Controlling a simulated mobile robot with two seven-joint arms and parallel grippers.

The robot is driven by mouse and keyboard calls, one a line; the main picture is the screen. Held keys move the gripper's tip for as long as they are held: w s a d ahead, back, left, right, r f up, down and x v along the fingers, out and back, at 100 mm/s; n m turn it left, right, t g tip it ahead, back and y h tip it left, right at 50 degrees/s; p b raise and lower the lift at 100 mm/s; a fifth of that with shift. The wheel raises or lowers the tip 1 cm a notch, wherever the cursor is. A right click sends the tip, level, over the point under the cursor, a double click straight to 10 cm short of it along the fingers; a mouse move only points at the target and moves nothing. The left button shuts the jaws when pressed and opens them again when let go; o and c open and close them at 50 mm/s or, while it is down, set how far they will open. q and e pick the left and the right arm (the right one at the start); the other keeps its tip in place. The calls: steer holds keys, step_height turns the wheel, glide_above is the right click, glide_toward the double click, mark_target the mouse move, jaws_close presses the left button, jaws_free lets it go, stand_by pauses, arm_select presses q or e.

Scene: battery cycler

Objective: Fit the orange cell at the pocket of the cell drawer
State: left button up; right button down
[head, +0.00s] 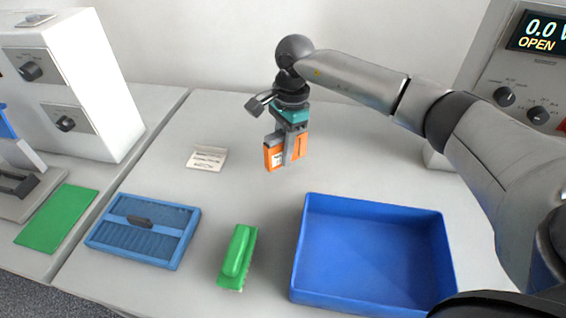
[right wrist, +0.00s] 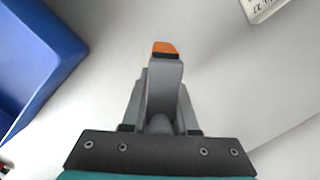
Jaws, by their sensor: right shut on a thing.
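The orange cell (head: 272,156) is gripped in my right gripper (head: 288,157) and hangs above the bench, clear of its surface. It has a pale label on its left side. In the right wrist view only the orange end of the cell (right wrist: 165,48) shows beyond the grey finger; the rest is hidden behind my gripper (right wrist: 165,80). I cannot make out the cell drawer or its pocket for certain in either view. My left gripper is not in view.
A blue bin (head: 302,245) stands below right of the cell. A green block-like item (head: 238,258) and a flat blue tray (head: 187,238) lie to its left. The unit reading OPEN (head: 520,85) stands right. Bench beneath the cell is clear.

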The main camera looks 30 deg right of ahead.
steer(key=shift+f, duration=1.9)
steer(key=shift+f+b, duration=0.1)
steer(key=shift+b, duration=0.2)
steer(key=c, duration=0.7)
jaws_free()
steer(key=r, duration=0.4)
steer(key=d+r, duration=0.1)
steer(key=r, duration=0.3)
steer(key=r+p, duration=0.1)
steer(key=r, duration=0.3)
steer(key=shift+d+r, duration=0.1)
steer(key=shift+d, duration=0.1)
